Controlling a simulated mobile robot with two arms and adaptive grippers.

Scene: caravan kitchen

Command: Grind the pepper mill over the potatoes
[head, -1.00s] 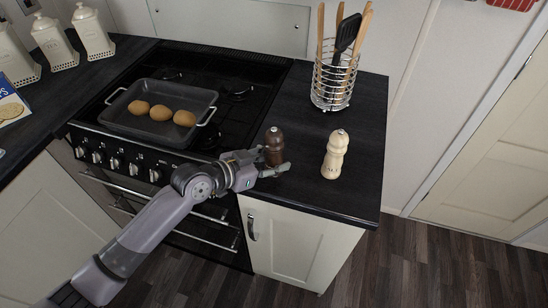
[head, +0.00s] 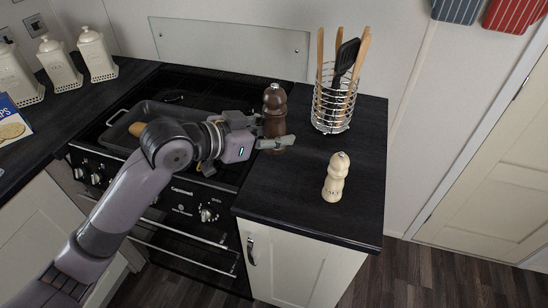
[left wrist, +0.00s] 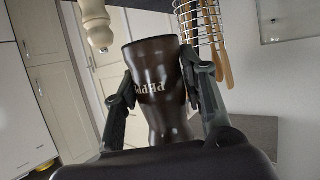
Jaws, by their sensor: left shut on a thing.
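The dark brown pepper mill (head: 274,104) is upright in my left gripper (head: 272,134), which is shut around it. The mill is raised over the counter edge beside the hob. In the left wrist view the mill (left wrist: 160,90) sits between both fingers, and part of its lettering shows. One potato (head: 137,129) peeks out beside the arm; the others are hidden. My right gripper is not in view.
A cream salt mill (head: 336,178) stands on the dark counter (head: 300,205) to the right. A wire utensil holder (head: 333,105) is behind it. Cream canisters (head: 97,54) stand at the back left. The counter around the salt mill is clear.

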